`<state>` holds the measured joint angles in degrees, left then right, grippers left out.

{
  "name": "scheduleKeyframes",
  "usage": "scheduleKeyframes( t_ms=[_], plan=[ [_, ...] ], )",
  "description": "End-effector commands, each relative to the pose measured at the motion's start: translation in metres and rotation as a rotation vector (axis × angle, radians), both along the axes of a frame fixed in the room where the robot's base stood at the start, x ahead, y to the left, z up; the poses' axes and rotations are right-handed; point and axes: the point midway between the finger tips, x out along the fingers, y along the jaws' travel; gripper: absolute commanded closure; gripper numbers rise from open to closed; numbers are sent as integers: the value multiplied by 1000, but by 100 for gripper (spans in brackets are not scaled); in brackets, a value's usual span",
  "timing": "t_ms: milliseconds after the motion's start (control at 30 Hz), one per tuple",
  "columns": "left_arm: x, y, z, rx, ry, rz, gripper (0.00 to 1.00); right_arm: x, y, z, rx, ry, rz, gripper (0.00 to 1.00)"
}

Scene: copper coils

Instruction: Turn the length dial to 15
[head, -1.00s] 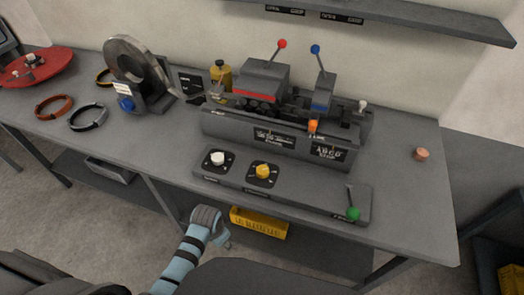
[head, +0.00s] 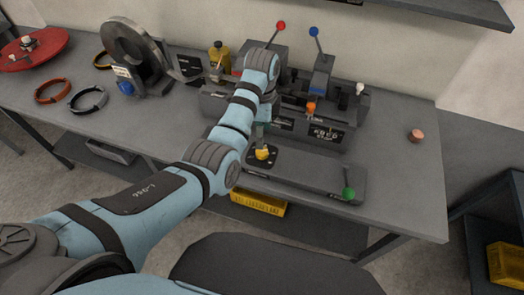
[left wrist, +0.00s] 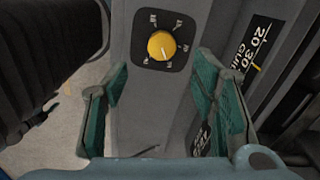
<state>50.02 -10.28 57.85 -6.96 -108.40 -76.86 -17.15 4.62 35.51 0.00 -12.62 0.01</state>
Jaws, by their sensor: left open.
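A yellow dial (head: 262,153) sits on a dark square plate on the grey control panel (head: 310,180) at the bench's front. In the left wrist view the yellow dial (left wrist: 161,46) is ringed by small marks, too small to read surely. My left gripper (head: 262,135) is over the yellow dial, pointing down. In the left wrist view its green-padded fingers (left wrist: 160,75) are spread apart and empty, with the dial just beyond the tips, roughly between them. The other dial's place is hidden by my left arm in the head view. My right gripper is not in view.
A green-knobbed lever (head: 348,193) stands at the panel's right end. Behind is the coil machine with red (head: 281,25) and blue (head: 315,31) knobbed levers and an orange knob (head: 310,107). A copper piece (head: 416,135) lies at right; the bench around it is clear.

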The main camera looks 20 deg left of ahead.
Motion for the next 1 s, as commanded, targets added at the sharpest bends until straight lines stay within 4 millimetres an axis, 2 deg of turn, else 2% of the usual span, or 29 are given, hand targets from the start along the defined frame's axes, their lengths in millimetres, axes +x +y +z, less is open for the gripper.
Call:
scheduleKeyframes(
  t_ms=[133, 300, 433, 667, 933, 1000],
  plan=[
    [0, 0, -44, 0, 2, 0, 47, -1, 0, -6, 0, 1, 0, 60],
    [0, 0, -79, -1, -1, 1, 47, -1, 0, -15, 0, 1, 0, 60],
    [0, 0, -88, -2, -3, 2, 47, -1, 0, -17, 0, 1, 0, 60],
    [0, 0, -88, -1, -4, 3, 49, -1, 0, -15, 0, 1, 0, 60],
    [0, 0, -87, -1, -3, 3, 92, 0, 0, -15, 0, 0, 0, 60],
    [0, 0, -87, -2, -3, 3, 95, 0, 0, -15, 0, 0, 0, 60]
  ],
)
